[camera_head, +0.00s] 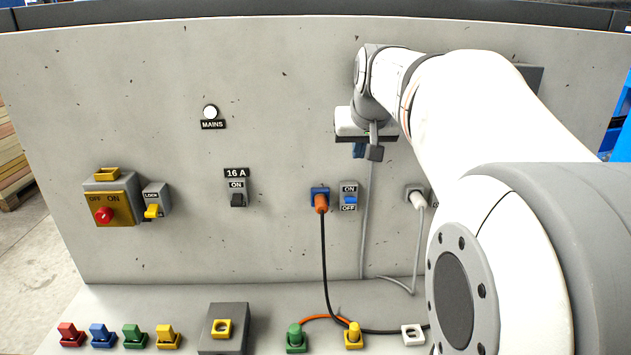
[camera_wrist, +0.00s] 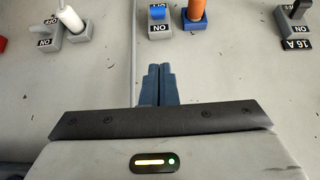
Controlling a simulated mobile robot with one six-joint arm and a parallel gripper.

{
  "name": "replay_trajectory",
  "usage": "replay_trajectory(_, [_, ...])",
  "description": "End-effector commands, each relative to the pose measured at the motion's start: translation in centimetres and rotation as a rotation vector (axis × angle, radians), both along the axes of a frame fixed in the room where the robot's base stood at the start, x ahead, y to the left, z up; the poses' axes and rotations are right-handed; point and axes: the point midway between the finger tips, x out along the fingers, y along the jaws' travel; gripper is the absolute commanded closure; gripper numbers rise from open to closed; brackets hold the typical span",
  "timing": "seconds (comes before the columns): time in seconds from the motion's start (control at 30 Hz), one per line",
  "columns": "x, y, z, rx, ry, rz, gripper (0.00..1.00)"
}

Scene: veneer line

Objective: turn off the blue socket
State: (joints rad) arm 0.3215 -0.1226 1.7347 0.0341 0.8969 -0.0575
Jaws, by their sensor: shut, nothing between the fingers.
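The blue socket (camera_head: 319,191) is on the upright grey panel with an orange plug (camera_head: 321,204) in it; it also shows at the top of the wrist view (camera_wrist: 192,24). Beside it is a grey switch with a blue lever (camera_head: 350,200), between ON above and OFF below. The lever also shows in the wrist view (camera_wrist: 157,12); I cannot tell for sure which way it is tipped. My gripper (camera_head: 358,151) is above this switch, apart from it. Its blue fingers (camera_wrist: 158,70) are shut and empty, lined up with the switch in the wrist view.
A grey cable (camera_head: 367,220) hangs just right of the switch. A socket with a white plug (camera_head: 417,198) is farther right, its switch mostly behind my arm. A 16 A switch (camera_head: 237,198) and a yellow box with a red knob (camera_head: 104,213) are left. Coloured plugs stand on the ledge below.

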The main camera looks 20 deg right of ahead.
Motion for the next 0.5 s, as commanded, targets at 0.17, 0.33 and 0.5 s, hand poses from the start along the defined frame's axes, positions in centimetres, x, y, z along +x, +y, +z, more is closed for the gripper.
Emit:
replay_trajectory(0.17, [0.4, -0.1, -0.7, 0.001, 0.002, 0.000, 1.00])
replay_trajectory(0.33, [2.0, -0.6, -2.9, 0.001, 0.005, 0.000, 1.00])
replay_trajectory(0.5, [4.1, -1.2, -5.9, 0.002, 0.006, 0.000, 1.00])
